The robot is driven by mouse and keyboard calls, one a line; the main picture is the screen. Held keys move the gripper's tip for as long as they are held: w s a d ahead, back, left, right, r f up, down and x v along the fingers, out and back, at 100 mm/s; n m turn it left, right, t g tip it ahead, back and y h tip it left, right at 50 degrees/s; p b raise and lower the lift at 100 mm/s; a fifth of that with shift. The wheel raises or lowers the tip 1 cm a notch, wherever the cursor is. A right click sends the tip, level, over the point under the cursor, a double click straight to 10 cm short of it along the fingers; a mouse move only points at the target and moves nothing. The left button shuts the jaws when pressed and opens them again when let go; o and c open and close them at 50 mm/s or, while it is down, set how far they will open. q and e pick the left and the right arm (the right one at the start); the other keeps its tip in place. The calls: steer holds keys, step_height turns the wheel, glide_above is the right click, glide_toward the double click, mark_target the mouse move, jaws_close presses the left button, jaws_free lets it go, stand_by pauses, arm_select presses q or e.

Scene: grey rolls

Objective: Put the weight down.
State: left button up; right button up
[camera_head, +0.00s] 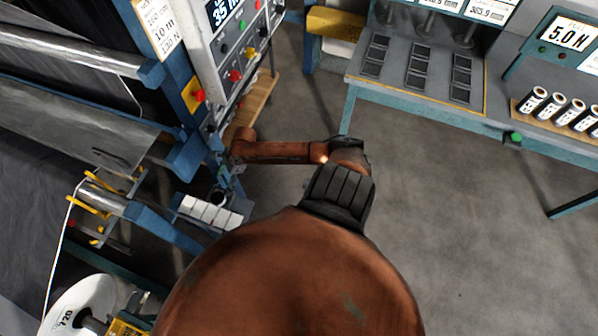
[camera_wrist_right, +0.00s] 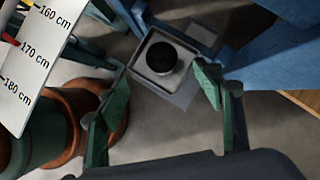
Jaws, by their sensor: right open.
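A short black round weight (camera_wrist_right: 161,57) stands in a square, light-rimmed tray (camera_wrist_right: 143,78) in the right wrist view. My right gripper (camera_wrist_right: 163,82) is open, with its two green fingers spread on either side of the tray's near part. The fingers look clear of the weight, and nothing is held between them. In the head view my right gripper (camera_head: 223,173) shows small at the end of my brown arm, beside the blue machine frame. The weight is hard to make out there. My left gripper is not in view.
A row of white blocks (camera_head: 208,212) sits just below the gripper. The blue roll machine (camera_head: 183,158) and its control panel (camera_head: 232,50) stand close on the left. A bench (camera_head: 420,100) with dark plates stands at the back right. The floor between is clear.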

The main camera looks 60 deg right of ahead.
steer(key=s+d+f+n+h, duration=0.2)
steer(key=s+d+f+n, duration=0.2)
steer(key=s+f+n, duration=0.55)
steer(key=s+d+f+n+h, duration=0.2)
steer(key=s+d+f, duration=0.3)
steer(key=f, duration=1)
steer(key=s+a+f+n+g, duration=0.1)
steer(key=s+a+f+n, duration=0.3)
steer(key=s, duration=0.5)
steer(key=s+a+f+n+g, duration=0.1)
steer(key=s+a+f+n, duration=0.2)
steer(key=s+n, duration=0.3)
steer(key=s+a+f+n, duration=0.4)
steer(key=s+f+n, duration=0.1)
steer(key=s, duration=0.9)
steer(key=shift+s+a+f+n+g+h, duration=0.15)
steer(key=shift+a+f+n+g+h, duration=0.25)
steer(key=shift+n, duration=0.15)
